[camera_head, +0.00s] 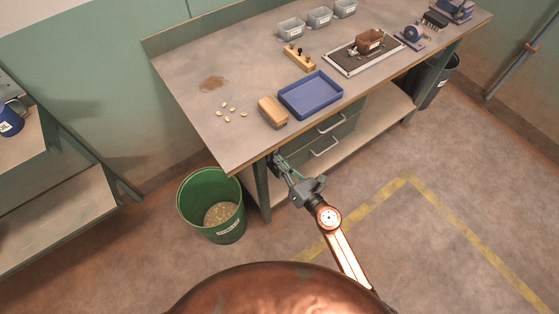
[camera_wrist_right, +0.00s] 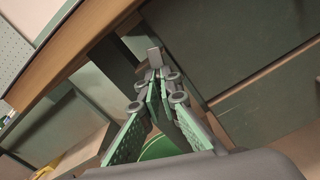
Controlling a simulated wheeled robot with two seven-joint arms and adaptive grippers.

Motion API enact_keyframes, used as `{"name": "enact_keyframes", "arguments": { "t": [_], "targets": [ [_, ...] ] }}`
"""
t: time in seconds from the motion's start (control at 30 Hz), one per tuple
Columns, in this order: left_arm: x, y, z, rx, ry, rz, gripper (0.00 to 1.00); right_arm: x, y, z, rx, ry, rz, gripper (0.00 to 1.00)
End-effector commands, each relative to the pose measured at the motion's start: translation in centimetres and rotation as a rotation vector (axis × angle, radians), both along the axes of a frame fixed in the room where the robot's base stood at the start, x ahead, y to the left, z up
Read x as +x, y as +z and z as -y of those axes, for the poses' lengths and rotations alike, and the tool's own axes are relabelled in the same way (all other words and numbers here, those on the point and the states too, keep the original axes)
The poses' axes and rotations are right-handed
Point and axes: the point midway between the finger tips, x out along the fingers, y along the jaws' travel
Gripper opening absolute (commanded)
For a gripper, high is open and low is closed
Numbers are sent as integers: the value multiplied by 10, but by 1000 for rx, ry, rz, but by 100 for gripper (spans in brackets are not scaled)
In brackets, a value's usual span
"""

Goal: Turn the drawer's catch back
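The drawers sit under the workbench (camera_head: 190,110). The upper drawer (camera_head: 342,128) and the lower drawer (camera_head: 310,158) have pale bar handles, and both look closed. In the right wrist view the catch, a small grey tab (camera_wrist_right: 155,56), stands out by the dark drawer front (camera_wrist_right: 215,45), just below the wooden bench edge. My right gripper (camera_head: 276,158) is at the left end of the drawers. In the wrist view its fingers (camera_wrist_right: 158,74) come close together at the tab's lower end and appear shut on it; the exact contact is partly hidden. My left gripper is not in view.
A green bin (camera_head: 186,205) stands left of the bench leg (camera_head: 262,190). On the bench are a blue tray (camera_head: 318,108), a wooden block (camera_head: 272,112), loose nuts (camera_head: 230,113) and grey bins (camera_head: 291,30). Floor in front is clear, with yellow marking (camera_head: 380,196).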

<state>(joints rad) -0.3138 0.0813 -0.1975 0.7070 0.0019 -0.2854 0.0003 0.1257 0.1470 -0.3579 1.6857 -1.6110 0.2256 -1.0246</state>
Motion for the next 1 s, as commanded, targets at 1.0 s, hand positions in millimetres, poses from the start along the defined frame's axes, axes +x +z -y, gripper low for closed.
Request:
{"name": "enact_keyframes", "arguments": {
  "t": [1.0],
  "targets": [
    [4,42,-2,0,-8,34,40,2,1,3,766,-5,-554,0]
  ]
}}
